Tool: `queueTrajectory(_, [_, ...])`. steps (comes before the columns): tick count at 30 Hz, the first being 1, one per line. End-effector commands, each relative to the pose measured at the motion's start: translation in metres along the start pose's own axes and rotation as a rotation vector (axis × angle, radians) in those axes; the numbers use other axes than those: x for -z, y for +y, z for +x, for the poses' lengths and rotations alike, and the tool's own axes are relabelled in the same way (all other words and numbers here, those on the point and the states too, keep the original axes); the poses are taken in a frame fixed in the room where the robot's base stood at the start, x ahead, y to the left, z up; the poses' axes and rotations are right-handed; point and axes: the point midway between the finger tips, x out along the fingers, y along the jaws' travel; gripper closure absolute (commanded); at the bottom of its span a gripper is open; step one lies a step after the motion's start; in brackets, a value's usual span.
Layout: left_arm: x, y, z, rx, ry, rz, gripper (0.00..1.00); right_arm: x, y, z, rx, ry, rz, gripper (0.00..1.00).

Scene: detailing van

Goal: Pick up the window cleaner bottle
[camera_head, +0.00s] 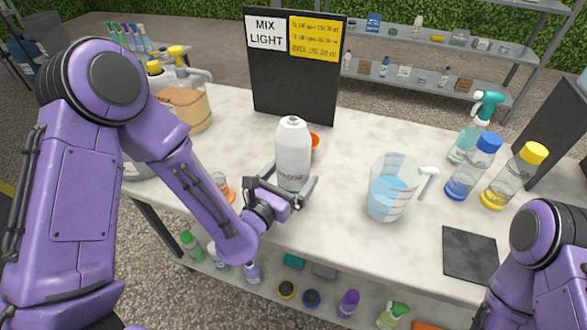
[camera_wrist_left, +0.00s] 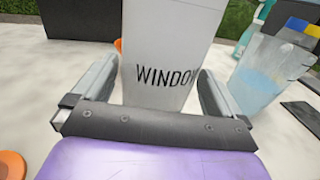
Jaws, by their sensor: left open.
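In the left wrist view the bottle (camera_wrist_left: 168,50) fills the middle, with dark lettering beginning "WINDO". My left gripper (camera_head: 290,190) is open, its two fingers on either side of the bottle's lower part. In the wrist view a finger shows to the left and to the right of the bottle; I cannot tell if either touches it. My right gripper is out of view; only part of my right arm shows at the lower right.
A measuring jug (camera_head: 388,196) with blue liquid stands right of the bottle. An orange item (camera_head: 315,139) is partly hidden behind the bottle. A black sign board (camera_head: 291,90) stands behind. A dark mat (camera_head: 469,253) lies at right. Spray and capped bottles (camera_head: 470,178) stand beyond the jug.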

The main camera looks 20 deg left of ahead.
Motion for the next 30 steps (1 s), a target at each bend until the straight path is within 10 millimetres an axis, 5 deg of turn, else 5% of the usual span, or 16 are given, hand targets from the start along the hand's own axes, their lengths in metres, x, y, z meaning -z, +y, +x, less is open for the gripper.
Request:
queueTrajectory(5, [-0.001,0.000,0.028,-0.002,0.000,0.003,0.00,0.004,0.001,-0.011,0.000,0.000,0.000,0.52])
queueTrajectory(12, [0.001,0.001,0.032,-0.004,0.001,0.000,0.00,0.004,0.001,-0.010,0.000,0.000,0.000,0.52])
queueTrajectory(14, [0.001,0.001,0.032,-0.004,0.001,0.000,0.13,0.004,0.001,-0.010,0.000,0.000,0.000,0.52])
queueTrajectory(19, [0.001,0.001,0.031,-0.003,0.001,0.001,0.68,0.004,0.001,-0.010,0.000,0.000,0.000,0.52])
queueTrajectory(30, [-0.009,0.001,0.032,-0.004,-0.003,0.000,0.71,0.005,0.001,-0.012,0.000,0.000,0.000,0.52])
